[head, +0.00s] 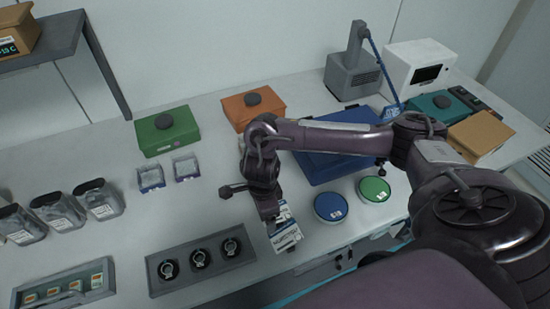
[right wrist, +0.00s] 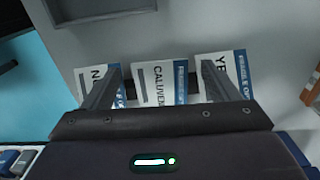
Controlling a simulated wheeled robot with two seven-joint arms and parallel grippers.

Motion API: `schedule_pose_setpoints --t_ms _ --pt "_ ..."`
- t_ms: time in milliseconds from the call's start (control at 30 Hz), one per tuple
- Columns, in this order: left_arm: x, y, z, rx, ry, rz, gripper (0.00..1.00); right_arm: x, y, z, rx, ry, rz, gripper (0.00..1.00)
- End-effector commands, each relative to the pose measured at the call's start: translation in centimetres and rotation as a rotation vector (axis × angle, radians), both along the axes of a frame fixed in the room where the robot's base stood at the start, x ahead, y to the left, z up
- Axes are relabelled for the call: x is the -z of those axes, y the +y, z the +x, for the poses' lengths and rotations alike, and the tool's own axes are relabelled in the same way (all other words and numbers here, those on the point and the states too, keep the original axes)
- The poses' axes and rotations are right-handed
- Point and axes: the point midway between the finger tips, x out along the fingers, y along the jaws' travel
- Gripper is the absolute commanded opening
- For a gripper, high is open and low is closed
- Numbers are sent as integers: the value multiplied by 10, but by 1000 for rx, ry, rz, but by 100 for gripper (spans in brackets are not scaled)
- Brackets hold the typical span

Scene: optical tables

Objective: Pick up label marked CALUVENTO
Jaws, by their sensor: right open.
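The label marked CALUVEN, its last letters cut off from sight, is a white card with a blue band (right wrist: 160,88) in the middle of a row of three in the right wrist view. A label starting with N (right wrist: 92,78) is on its left and one starting with YE (right wrist: 225,68) on its right. My right gripper (right wrist: 161,70) is open, with one finger on each side of the middle label. In the head view my right gripper (head: 269,212) is over the labels (head: 286,238) near the table's front edge, hiding part of them. My left gripper is out of view.
A grey tray with three dark round parts (head: 155,284) lies left of the labels. Blue (head: 330,207) and green (head: 374,190) round containers stand to the right. A blue case (head: 318,168), a green box (head: 167,130) and an orange box (head: 254,107) sit behind.

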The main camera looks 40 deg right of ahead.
Motion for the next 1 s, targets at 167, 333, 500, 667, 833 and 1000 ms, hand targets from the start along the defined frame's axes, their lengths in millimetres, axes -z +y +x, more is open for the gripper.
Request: schedule_pose_setpoints --t_ms 167,333,500,667,833,1000 --pt "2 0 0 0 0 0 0 2 0 0 0 0 0 82" --pt "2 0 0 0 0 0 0 2 0 0 0 0 0 82" --pt "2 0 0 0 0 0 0 1 0 0 0 0 0 67" --pt "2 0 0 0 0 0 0 2 0 0 0 0 0 46" --pt "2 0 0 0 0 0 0 2 0 0 0 0 0 34" --pt "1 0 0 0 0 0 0 1 0 0 0 0 0 34"
